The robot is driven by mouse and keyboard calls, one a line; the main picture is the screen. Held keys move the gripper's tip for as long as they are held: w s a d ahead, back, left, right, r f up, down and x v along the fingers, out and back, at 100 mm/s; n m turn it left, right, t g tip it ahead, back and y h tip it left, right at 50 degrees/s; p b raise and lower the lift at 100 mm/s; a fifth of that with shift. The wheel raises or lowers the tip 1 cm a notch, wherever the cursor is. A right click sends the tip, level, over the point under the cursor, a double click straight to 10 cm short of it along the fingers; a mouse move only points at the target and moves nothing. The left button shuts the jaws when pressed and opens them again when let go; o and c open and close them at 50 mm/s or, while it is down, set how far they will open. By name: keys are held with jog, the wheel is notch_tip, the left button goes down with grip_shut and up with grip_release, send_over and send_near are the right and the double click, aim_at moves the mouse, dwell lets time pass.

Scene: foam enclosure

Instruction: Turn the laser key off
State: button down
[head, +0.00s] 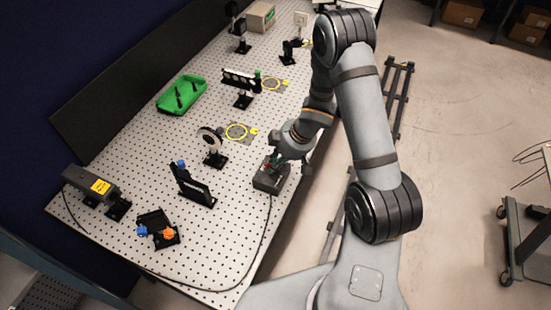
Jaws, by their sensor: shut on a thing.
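A dark grey control box (268,184) sits at the right edge of the perforated table, with a black cable running from its front. My gripper (270,166) reaches down to the top of this box and is shut on the small key there. The key itself is hidden by the fingers and too small to make out, so its turn angle cannot be told. A grey laser housing (88,183) with a yellow warning label lies at the table's left corner.
A green tray (182,95) and a black slotted holder (241,80) are farther back. A black tray with blue and orange knobs (158,229) is at the front.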

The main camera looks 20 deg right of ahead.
jog(key=c, duration=1.7)
grip_release()
jog(key=shift+c, duration=0.2)
jog(key=shift+r, duration=0.1)
jog(key=v, duration=1.1)
jog(key=shift+d+r, duration=0.15)
jog(key=shift+r, duration=0.2)
jog(key=shift+s, duration=0.15)
jog(key=shift+x, duration=6.05)
